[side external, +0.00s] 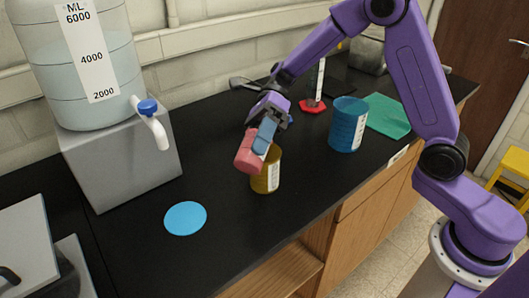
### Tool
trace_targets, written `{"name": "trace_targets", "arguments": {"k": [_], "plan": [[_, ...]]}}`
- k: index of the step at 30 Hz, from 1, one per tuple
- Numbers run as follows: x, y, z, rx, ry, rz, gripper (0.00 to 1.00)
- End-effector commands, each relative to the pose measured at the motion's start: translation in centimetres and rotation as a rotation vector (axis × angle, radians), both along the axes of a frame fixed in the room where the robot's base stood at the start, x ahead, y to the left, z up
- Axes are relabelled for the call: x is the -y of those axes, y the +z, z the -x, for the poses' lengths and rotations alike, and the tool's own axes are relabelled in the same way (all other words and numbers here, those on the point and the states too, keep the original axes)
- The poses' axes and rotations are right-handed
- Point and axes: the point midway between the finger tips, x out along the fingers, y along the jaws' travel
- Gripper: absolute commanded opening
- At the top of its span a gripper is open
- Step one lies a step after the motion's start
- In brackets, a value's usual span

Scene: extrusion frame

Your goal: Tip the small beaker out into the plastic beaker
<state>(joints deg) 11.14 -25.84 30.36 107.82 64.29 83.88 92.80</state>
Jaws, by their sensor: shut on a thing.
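My gripper (265,138) is shut on a small red beaker (248,157) and holds it strongly tilted above the black bench. The red beaker overlaps the upper left rim of a yellow beaker (266,180), which stands upright below it. I cannot tell whether the two touch. A larger blue beaker (347,126) with markings stands upright to the right. The frame does not show which of these two is the plastic beaker. The contents of the beakers are hidden, and no falling contents show.
A blue disc (185,218) lies at the front left. A big water container (85,65) with a tap (150,120) stands on a grey block (120,170). A red-based cylinder (313,104) and a green sheet (387,116) are farther back. The bench between disc and yellow beaker is clear.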

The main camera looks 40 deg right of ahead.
Motion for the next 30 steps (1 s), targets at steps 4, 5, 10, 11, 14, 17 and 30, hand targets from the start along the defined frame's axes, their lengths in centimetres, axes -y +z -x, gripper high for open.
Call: {"name": "trace_targets", "arguments": {"k": [4,5,10,11,14,17,30], "plan": [[0.03,0.05,-0.01,-0.01,-0.001,-0.015,0.27],[0.03,0.07,-0.02,-0.012,0.0,-0.018,0.27],[0.05,0.16,-0.04,-0.022,0.0,-0.037,0.27],[0.06,0.16,-0.05,-0.023,-0.001,-0.04,0.27],[0.08,0.18,-0.06,-0.029,-0.001,-0.051,0.27],[0.12,0.22,-0.06,-0.036,0.0,-0.061,0.27],[0.55,0.38,-0.36,-0.061,-0.002,-0.106,0.27]]}}
